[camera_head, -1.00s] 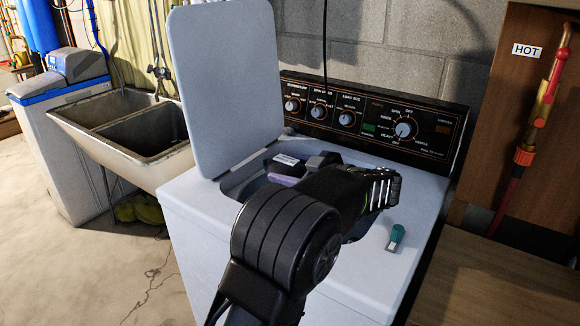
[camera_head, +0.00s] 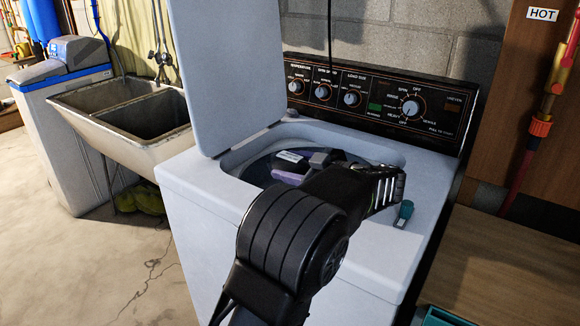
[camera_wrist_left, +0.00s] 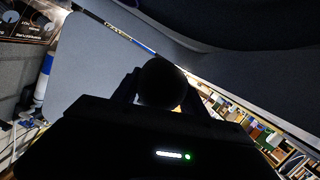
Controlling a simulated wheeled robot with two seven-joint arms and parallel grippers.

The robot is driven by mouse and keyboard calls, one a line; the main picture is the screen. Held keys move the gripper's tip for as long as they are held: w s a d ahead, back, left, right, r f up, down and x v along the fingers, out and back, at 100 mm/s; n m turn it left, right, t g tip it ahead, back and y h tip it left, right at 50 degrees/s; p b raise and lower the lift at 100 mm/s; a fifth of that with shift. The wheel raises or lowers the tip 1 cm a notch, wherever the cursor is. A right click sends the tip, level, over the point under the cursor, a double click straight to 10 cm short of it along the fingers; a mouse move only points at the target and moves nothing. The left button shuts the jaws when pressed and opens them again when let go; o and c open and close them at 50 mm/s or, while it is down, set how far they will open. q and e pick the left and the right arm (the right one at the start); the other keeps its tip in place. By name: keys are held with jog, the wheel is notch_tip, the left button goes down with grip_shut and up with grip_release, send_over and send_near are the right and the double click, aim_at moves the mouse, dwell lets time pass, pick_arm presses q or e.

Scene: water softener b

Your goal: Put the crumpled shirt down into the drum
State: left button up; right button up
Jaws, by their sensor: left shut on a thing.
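The washer (camera_head: 200,215) stands with its lid (camera_head: 225,75) raised, and the drum opening (camera_head: 392,154) is open on top. My left arm crosses the front of the washer, and my left gripper (camera_head: 284,172) is over or just inside the opening. A small purple patch (camera_head: 287,178), probably the crumpled shirt, shows at the gripper; most of it is hidden. In the left wrist view a dark rounded lump (camera_wrist_left: 161,83) sits between the fingers. The gripper is shut on it. I cannot tell how deep it is. My right gripper is not in view.
A small teal-capped item (camera_head: 404,213) lies on the washer top, right of my wrist. The control panel (camera_head: 375,105) rises behind. A double sink (camera_head: 125,120) and water softener (camera_head: 62,130) stand left. A wooden surface (camera_head: 510,265) is at right.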

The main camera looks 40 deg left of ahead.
pick_arm(q)
jog(key=o, duration=1.6)
notch_tip(320, 180, up, 10)
jog(key=p, duration=0.2)
jog(key=shift+p, duration=0.4)
